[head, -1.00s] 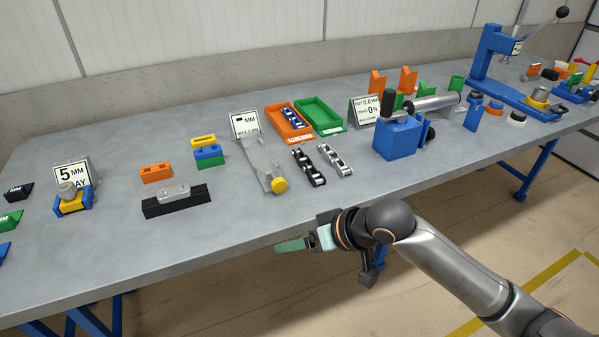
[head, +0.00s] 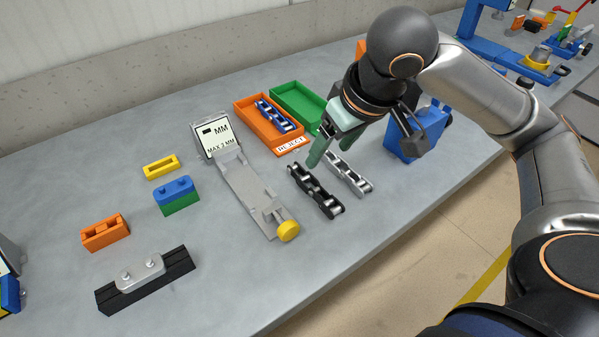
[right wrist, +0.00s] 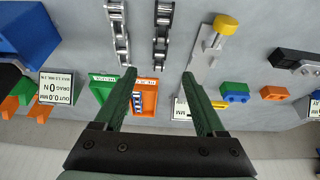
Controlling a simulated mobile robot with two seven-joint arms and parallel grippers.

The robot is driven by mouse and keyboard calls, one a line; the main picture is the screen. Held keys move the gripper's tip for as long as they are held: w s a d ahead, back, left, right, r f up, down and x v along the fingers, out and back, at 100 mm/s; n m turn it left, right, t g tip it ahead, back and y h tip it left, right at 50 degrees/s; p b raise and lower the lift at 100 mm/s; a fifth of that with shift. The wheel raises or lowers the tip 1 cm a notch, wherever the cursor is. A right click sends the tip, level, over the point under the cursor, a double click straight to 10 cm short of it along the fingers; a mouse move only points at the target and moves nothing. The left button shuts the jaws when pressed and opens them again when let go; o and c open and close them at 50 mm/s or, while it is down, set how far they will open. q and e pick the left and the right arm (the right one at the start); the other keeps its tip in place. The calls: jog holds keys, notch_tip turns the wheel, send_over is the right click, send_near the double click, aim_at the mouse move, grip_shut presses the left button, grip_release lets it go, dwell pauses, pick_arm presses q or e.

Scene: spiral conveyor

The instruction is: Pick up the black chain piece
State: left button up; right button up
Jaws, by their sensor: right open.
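The black chain piece (head: 316,191) lies flat on the grey table, between the grey gauge and a silver chain piece (head: 347,174). In the right wrist view the black chain (right wrist: 162,36) runs up the picture, beyond the fingertips and roughly between their lines. My right gripper (head: 332,152) is open and empty, with green fingers. It is above the table near the far end of the two chains. In the right wrist view its fingers (right wrist: 160,76) are spread wide, and the silver chain (right wrist: 118,34) lies just left of them. My left gripper is not in view.
An orange reject tray (head: 245,120) holding a blue chain and a green tray (head: 300,99) lie behind the chains. The grey gauge (head: 243,185) with a yellow knob stands left. A blue block device (head: 420,140) stands right.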

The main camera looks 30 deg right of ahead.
jog(key=b, duration=0.2)
send_near(312, 183)
jog(key=shift+x, duration=1.2)
jog(key=shift+w+a+f, duration=0.1)
jog(key=shift+f, duration=0.2)
jog(key=shift+w+f, duration=0.15)
jog(key=shift+f, duration=0.2)
jog(key=b+x, duration=0.1)
jog(key=x, duration=0.3)
jog(key=shift+f, duration=0.3)
jog(key=shift+w+f, duration=0.1)
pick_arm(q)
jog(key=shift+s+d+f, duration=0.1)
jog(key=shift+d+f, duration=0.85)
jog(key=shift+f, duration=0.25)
pick_arm(e)
grip_shut()
